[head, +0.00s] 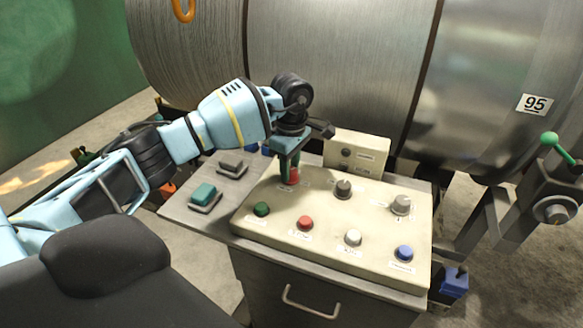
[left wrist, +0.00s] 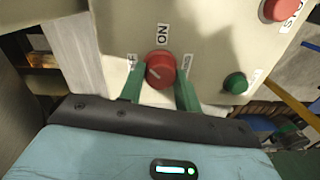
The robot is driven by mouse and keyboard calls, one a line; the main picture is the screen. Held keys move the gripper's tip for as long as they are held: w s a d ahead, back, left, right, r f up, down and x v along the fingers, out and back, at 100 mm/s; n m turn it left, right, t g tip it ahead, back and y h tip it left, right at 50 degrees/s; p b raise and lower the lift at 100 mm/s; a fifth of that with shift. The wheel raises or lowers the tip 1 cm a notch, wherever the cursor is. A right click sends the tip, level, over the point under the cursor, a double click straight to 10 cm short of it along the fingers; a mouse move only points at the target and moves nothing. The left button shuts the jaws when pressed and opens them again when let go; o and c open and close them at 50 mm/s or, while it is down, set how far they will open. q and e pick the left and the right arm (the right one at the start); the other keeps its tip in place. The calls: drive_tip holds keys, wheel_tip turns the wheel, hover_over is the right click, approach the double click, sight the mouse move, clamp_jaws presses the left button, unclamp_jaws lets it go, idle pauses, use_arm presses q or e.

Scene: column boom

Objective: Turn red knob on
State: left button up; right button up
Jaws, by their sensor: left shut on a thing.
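The red knob (head: 293,176) sits at the back left of the cream control panel (head: 330,256). In the left wrist view the knob (left wrist: 161,70) is round, with a white mark pointing to the lower left of the picture. My left gripper (head: 290,168) reaches down from above and is shut on the knob. Its green fingers (left wrist: 160,85) stand on either side of the knob in the left wrist view. My right gripper is not in view.
The panel also bears two grey knobs (head: 343,188) and green (head: 262,209), red (head: 305,223), white (head: 353,237) and blue (head: 404,253) buttons. A small upright box (head: 358,152) stands behind. Teal (head: 204,195) and dark (head: 231,164) switches lie left. A large metal drum (head: 330,70) is close behind.

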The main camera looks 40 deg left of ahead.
sight(292, 170)
use_arm(q)
drive_tip(key=m+b, duration=0.1)
drive_tip(key=m, duration=0.4)
drive_tip(key=shift+f+m, duration=0.1)
drive_tip(key=shift+m, duration=0.2)
drive_tip(key=shift+m+b, duration=0.4)
drive_tip(key=shift+m, duration=1.6)
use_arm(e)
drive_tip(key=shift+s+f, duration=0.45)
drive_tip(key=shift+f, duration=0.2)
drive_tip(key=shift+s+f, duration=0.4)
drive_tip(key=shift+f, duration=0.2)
use_arm(q)
drive_tip(key=shift+d, duration=0.1)
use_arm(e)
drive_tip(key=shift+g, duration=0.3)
use_arm(q)
drive_tip(key=o, duration=1)
drive_tip(key=shift+r, duration=0.2)
wheel_tip(292, 170, up, 8)
drive_tip(key=shift+w+d+f, duration=0.1)
drive_tip(key=shift+f, duration=0.1)
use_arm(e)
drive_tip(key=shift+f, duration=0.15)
